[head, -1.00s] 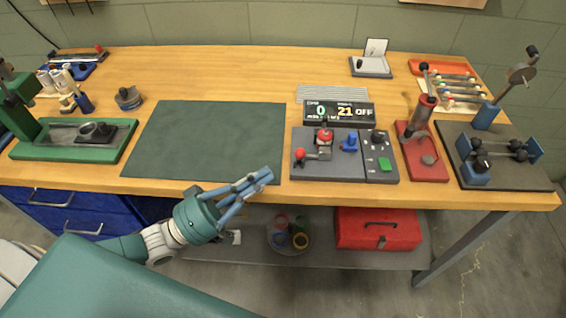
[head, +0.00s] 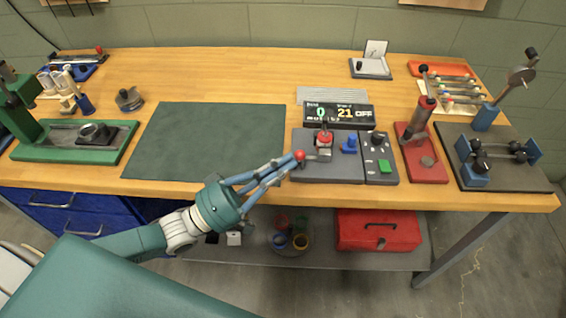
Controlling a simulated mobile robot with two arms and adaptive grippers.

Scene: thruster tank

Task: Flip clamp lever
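The clamp lever has a red ball knob (head: 299,155). It sticks out to the left of a small clamp with a red top (head: 324,138) on a dark grey fixture plate (head: 340,174). My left gripper (head: 290,162) reaches in from the lower left over the table's front edge. Its fingertips are at the red knob, close to or touching it. The fingers look close together at the tips. I cannot tell whether they grip the knob. My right gripper is out of view.
A blue knob (head: 349,145), a green button (head: 384,166) and a display (head: 338,112) reading 0, 21 and OFF are by the clamp. A red press (head: 427,170) stands to the right. The green mat (head: 205,140) to the left is clear.

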